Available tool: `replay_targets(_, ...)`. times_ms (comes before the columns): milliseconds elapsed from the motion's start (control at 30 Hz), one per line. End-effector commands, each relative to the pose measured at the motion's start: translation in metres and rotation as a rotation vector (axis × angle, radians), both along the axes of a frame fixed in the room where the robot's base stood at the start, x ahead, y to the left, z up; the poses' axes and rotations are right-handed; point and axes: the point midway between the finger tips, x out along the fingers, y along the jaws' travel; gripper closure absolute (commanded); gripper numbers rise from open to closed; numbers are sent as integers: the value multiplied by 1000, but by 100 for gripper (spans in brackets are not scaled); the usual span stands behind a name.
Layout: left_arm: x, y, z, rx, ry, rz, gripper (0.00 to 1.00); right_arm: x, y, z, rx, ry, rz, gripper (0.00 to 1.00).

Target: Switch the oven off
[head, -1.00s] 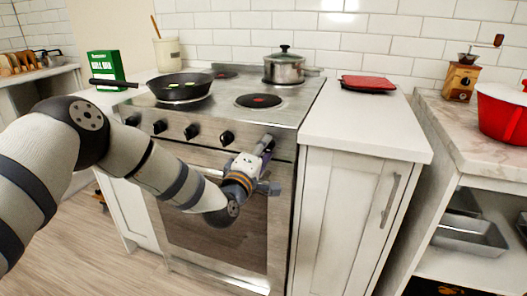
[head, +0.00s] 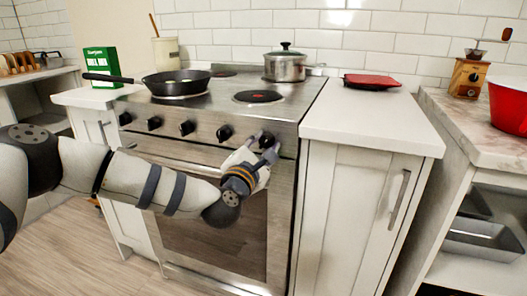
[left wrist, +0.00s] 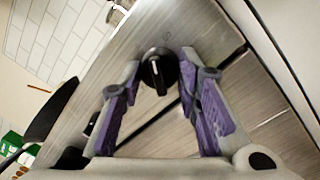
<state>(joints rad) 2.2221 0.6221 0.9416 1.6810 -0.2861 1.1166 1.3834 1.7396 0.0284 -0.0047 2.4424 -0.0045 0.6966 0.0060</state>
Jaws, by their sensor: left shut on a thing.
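The oven (head: 215,222) is a steel stove with a dark-windowed door and a row of black knobs on its front panel. My left gripper (head: 264,148) is at the rightmost knob (head: 266,138). In the left wrist view this round black knob (left wrist: 158,72) has a pale pointer mark and sits between the tips of the two purple-padded fingers (left wrist: 158,75). The left gripper is shut on this knob. The other knobs, such as the one to its left (head: 224,132), are free. My right gripper is in neither current view.
A black pan (head: 175,83) and a lidded steel pot (head: 285,66) stand on the hob. A white counter (head: 365,125) with a red item (head: 371,80) adjoins on the right. A green box (head: 100,67) stands left. The oven door handle runs below the knobs.

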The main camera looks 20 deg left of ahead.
Motion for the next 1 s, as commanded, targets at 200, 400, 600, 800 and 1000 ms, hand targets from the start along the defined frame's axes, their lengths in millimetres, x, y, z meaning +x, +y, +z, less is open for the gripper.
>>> replay_targets(200,0,-1,-4,-204,9,-1,98,-9,0,-16,0,29,0,100)
replay_targets(400,0,-1,-3,-372,14,-1,98,-15,0,-27,0,47,0,100)
replay_targets(600,0,-2,-1,-505,17,-2,98,-19,0,-36,0,61,0,100)
replay_targets(800,0,-1,0,-595,18,-1,98,-22,0,-42,0,69,-1,100)
replay_targets(1000,0,-2,1,-639,19,-2,98,-23,0,-44,0,72,-1,100)
